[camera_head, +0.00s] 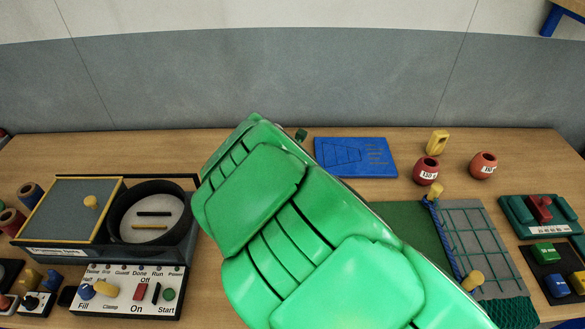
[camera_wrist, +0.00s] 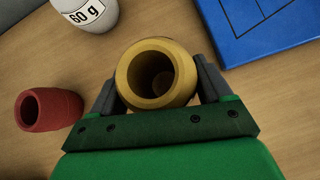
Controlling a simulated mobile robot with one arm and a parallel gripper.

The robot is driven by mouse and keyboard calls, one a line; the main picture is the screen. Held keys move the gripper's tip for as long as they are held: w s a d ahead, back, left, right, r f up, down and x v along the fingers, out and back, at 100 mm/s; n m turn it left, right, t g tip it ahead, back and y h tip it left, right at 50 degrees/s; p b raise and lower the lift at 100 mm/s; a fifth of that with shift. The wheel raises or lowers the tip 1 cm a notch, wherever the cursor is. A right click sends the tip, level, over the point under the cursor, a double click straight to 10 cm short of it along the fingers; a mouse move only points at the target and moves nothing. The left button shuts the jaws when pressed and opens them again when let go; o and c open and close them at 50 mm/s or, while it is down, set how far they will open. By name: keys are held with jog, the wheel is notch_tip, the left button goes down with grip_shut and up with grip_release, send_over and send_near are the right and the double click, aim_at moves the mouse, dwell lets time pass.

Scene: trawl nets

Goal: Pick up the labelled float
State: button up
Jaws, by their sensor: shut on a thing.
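A yellow, hollow, barrel-shaped float (camera_wrist: 152,101) sits between the two dark fingers of my gripper (camera_wrist: 157,84), which is shut on it. Its open end faces the wrist camera, and no label shows on the side I see. Whether it touches the table cannot be told. A white float (camera_wrist: 88,12) marked "60 g" stands at the top left of the wrist view. An unmarked-looking red float (camera_wrist: 48,109) lies at the left. In the head view my green arm hides the gripper and the held float.
A blue board (camera_head: 356,157) lies at the back, also in the wrist view (camera_wrist: 265,22). A machine with a round tub (camera_head: 119,210) and control panel (camera_head: 126,291) is left; a netting board (camera_head: 482,246) is right.

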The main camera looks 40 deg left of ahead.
notch_tip(320, 180, up, 9)
jog(key=w+d+r, duration=0.3)
jog(key=w+d, duration=0.2)
jog(key=d, duration=0.4)
jog(key=w+d+r, duration=0.2)
jog(key=w+d, duration=0.2)
jog(key=d, duration=0.4)
send_over(354, 155)
jog(key=s+d, duration=0.1)
notch_tip(354, 155, down, 8)
jog(key=shift+s+r, duration=0.1)
jog(key=shift+x, duration=1.25)
jog(key=shift+s+f, duration=0.1)
jog(key=shift+f, duration=1.55)
